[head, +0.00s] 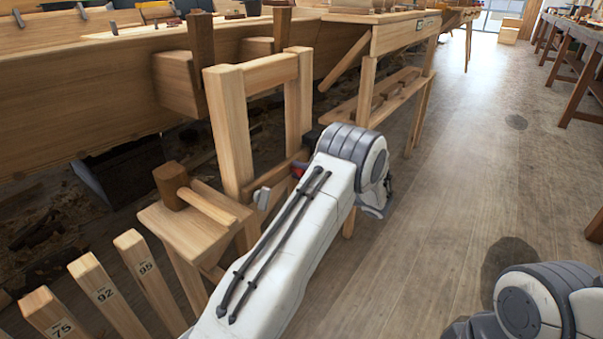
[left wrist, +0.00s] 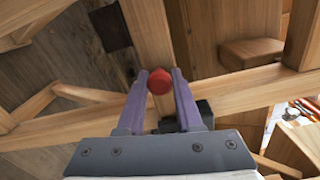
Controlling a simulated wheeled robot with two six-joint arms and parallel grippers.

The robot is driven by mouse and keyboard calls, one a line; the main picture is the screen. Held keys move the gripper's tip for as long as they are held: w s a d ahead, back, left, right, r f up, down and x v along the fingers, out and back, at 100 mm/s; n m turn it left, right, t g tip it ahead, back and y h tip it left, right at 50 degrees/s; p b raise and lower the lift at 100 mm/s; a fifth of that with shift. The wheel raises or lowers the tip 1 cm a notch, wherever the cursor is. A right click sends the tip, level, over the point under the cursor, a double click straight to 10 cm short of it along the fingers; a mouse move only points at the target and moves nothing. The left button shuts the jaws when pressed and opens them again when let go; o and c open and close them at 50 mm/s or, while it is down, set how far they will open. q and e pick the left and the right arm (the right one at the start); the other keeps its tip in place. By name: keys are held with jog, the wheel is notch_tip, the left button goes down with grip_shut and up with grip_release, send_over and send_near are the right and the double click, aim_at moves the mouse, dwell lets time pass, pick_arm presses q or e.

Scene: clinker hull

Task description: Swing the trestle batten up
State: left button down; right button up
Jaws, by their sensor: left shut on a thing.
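A wooden trestle frame stands beside the hull, with two upright posts (head: 230,130) and a top bar (head: 268,73). A lower wooden bar (head: 275,174), which looks like the batten, crosses low between the posts. In the left wrist view a bar (left wrist: 250,88) crosses behind a vertical board (left wrist: 150,35). My left gripper (left wrist: 158,88) has its purple fingers shut on a red knob (left wrist: 159,81); the knob also shows small in the head view (head: 297,171). The knob's joint to the wood is hidden. My right gripper is out of view.
A mallet (head: 170,186) lies on a small wooden stand (head: 180,232) left of my left arm. Numbered wooden stakes (head: 103,292) stand at the lower left. The planked hull (head: 80,90) runs along the left. The floor (head: 470,180) to the right is clear.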

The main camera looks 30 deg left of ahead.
pick_arm(q)
jog(key=c, duration=0.6)
grip_release()
jog(key=shift+o, duration=0.2)
jog(key=shift+d, duration=0.15)
jog(key=d+p, duration=0.2)
jog(key=d, duration=0.8)
jog(key=shift+s+d, duration=0.15)
jog(key=shift+s, duration=0.25)
